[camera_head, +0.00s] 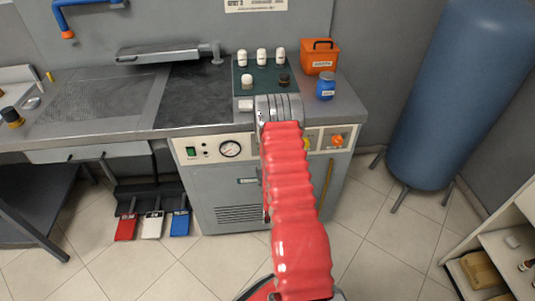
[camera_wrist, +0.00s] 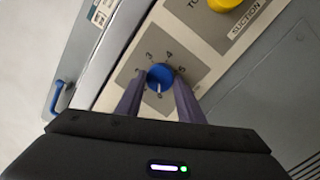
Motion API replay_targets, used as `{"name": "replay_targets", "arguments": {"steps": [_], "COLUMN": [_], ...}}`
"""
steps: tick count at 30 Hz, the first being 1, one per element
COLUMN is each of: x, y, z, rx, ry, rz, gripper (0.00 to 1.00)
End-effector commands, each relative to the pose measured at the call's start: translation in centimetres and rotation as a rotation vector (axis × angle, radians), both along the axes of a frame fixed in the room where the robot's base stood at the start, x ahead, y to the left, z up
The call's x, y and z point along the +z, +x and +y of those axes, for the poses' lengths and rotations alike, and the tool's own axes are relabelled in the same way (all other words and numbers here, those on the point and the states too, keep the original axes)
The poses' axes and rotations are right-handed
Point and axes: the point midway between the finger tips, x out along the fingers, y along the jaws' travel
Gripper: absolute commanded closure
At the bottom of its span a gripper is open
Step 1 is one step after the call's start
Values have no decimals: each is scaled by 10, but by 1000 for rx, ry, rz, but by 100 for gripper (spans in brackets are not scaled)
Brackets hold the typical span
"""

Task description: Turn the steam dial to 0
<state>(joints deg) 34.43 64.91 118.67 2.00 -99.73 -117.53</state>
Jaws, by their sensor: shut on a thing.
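A blue dial (camera_wrist: 160,72) shows in the wrist view on a grey plate with several digits around it, 3 and 4 at its upper side and 5 at its right. A white pointer mark on the dial points down in the picture, toward my wrist, at a small digit that is too blurred to read surely. My gripper (camera_wrist: 160,84) is shut on the dial, one dark finger on each side. No steam label is readable. In the head view my red-sleeved arm hides the dial and my fingers.
A yellow knob (camera_wrist: 225,3) labelled suction is beside the dial. On the machine front (camera_head: 240,206) are a gauge (camera_head: 230,149), a green switch (camera_head: 191,152) and an orange knob (camera_head: 337,140). An orange box (camera_head: 319,61) and blue jar (camera_head: 326,88) stand on top. A blue tank (camera_head: 435,90) stands right.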

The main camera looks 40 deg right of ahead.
Motion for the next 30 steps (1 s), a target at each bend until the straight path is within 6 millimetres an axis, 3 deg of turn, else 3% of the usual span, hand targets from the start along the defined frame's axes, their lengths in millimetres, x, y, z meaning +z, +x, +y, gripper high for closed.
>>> {"name": "replay_targets", "arguments": {"steps": [7,8,15,30], "x": [-6,-6,-3,-3], "y": [-1,-1,-1,-5], "z": [3,3,1,10], "rx": [4,4,1,0], "ry": [9,10,6,5], "rz": [13,12,6,3], "gripper": [88,64,47,47]}}
